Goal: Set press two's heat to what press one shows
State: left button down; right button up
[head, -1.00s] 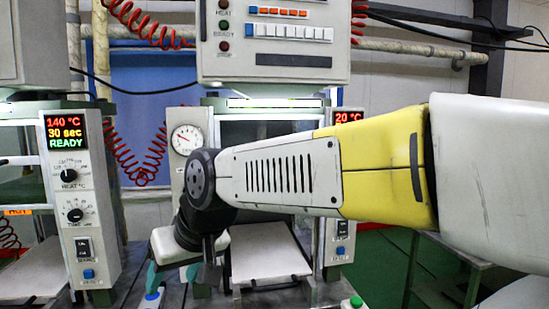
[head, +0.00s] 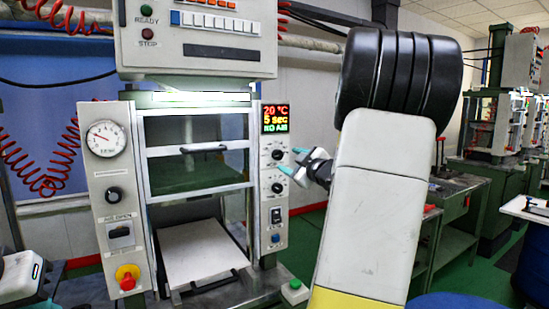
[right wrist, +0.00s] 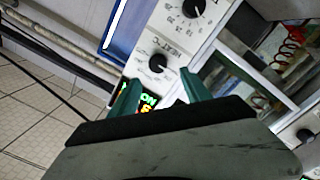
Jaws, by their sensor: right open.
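Press two (head: 117,190) stands left of centre in the head view. Its display (head: 275,117) reads 20 °C, 5 sec and NO AIR. Its heat knob (head: 277,155) is the upper one below the display; the time knob (head: 277,188) is under it. My right gripper (head: 295,161) is open and empty, its teal fingertips just right of the heat knob. In the right wrist view, the heat knob (right wrist: 158,62) lies just beyond the open fingertips (right wrist: 160,88), apparently not gripped.
Below the knobs are a dark switch (head: 275,214) and a blue button (head: 275,238). A red emergency button (head: 127,281) is at the press's lower left, and a green button (head: 295,284) at its lower right. Green workbenches (head: 450,220) stand behind my right arm.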

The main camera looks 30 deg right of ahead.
aim_at(279, 155)
jog(key=w, duration=0.7)
jog(key=shift+w+d, duration=0.1)
jog(key=shift+w, duration=0.15)
grip_shut()
